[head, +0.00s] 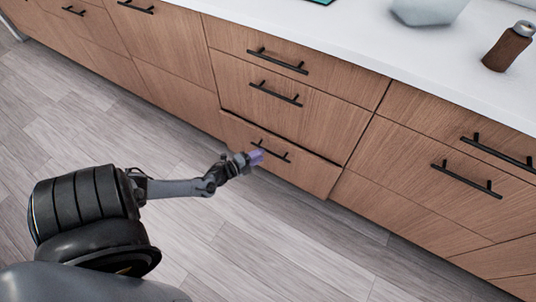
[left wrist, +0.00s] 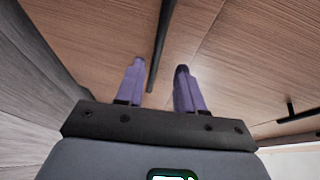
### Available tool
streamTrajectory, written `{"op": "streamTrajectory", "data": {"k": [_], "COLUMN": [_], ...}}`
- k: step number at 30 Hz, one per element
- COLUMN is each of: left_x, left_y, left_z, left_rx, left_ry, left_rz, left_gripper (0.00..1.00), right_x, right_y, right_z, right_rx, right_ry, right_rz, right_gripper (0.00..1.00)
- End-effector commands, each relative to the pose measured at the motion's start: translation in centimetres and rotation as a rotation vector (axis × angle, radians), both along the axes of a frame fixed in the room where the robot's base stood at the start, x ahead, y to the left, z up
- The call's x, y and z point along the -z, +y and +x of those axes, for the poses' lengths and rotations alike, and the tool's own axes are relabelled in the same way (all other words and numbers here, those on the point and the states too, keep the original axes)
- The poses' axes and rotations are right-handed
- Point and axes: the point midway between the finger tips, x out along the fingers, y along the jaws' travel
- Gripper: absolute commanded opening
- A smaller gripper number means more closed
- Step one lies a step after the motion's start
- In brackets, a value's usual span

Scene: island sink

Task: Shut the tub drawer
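The tub drawer, as far as I can tell, is the bottom wooden drawer (head: 312,174) in the middle of the cabinet row. It stands slightly out, with a dark gap along its top edge. Its black bar handle (head: 284,154) is partly behind my left gripper (head: 257,157). In the left wrist view the two purple fingers of my left gripper (left wrist: 161,67) are apart. The black handle (left wrist: 161,40) runs between the fingertips and on beyond them. I cannot tell whether a finger touches it. The drawer's inside is hidden. My right gripper is not in view.
Two more drawers (head: 285,98) above look shut, as do the neighbouring fronts (head: 430,165). The white counter (head: 370,45) holds a pale bowl (head: 428,10) and a brown bottle (head: 507,48). The grey plank floor (head: 270,245) before the drawers is clear.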

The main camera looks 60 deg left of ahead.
Motion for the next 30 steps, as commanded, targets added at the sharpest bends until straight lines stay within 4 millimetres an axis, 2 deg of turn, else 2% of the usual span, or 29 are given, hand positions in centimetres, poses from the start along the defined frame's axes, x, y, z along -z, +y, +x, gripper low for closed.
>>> {"op": "streamTrajectory", "data": {"k": [3, 10, 23, 30], "left_x": [0.8, 1.1, 1.0, 1.0], "left_y": [0.1, 0.4, 0.5, 0.5], "left_z": [1.8, 4.2, 4.9, 4.8], "left_rx": [0.002, 0.002, 0.001, 0.001], "left_ry": [0.001, 0.002, 0.003, 0.003], "left_rz": [-0.001, -0.002, -0.002, -0.002], "left_gripper": [0.38, 0.38, 0.38, 0.02], "right_x": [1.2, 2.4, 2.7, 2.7], "right_y": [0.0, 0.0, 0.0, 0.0], "right_z": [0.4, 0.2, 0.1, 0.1], "right_rx": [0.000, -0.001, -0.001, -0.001], "right_ry": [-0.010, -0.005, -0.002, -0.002], "right_rz": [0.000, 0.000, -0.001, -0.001], "right_gripper": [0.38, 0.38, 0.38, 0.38]}}
